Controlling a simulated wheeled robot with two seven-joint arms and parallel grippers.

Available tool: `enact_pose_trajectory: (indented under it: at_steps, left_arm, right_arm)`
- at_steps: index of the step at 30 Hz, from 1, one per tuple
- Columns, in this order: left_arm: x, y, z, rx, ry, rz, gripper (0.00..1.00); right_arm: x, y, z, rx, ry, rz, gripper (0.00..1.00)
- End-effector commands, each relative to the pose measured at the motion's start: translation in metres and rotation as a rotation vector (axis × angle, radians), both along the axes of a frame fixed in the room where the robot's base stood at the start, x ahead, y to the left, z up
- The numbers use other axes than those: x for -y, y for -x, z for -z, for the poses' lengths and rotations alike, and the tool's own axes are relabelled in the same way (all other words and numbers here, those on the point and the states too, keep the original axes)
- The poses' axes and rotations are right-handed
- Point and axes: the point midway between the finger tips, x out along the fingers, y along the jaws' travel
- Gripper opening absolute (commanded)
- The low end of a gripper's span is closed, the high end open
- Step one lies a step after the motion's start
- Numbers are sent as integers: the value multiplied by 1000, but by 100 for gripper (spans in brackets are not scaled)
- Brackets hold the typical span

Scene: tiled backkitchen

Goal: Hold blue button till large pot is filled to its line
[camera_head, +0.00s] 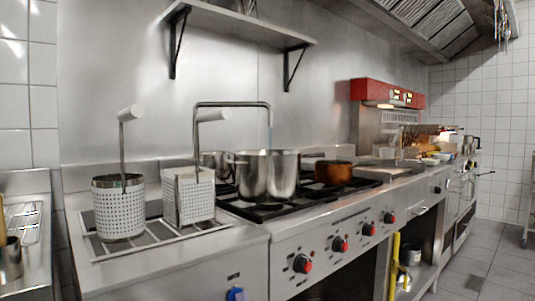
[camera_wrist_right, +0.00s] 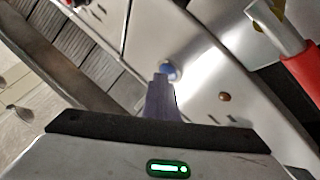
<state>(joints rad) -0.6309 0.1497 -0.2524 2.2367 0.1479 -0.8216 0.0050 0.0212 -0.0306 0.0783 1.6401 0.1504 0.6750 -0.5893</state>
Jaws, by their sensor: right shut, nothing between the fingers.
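The large steel pot (camera_head: 268,177) stands upright on the stove grates. A bent metal tap (camera_head: 232,104) reaches over it, and a thin bluish stream seems to fall from its end into the pot. The water level and fill line are hidden by the pot's wall. In the right wrist view the blue button (camera_wrist_right: 171,70) sits on a steel panel. My shut, empty right gripper (camera_wrist_right: 163,80) has its fingertips at the button, apparently touching it. My left gripper is out of view.
Two perforated baskets (camera_head: 118,210) with upright handles stand on the left counter. A copper pot (camera_head: 334,172) stands right of the large pot. Red-marked knobs (camera_head: 340,244) line the stove front. A wall shelf (camera_head: 240,22) hangs above. The floor (camera_head: 490,260) at right is clear.

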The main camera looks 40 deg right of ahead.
Motion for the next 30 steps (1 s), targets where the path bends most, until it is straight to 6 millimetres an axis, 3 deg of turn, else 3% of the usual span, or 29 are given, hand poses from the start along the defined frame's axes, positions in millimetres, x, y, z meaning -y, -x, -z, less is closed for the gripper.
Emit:
enact_pose_trajectory:
  at_steps: [30]
  left_arm:
    - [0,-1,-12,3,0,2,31]
  right_arm:
    - [2,19,0,0,0,0,0]
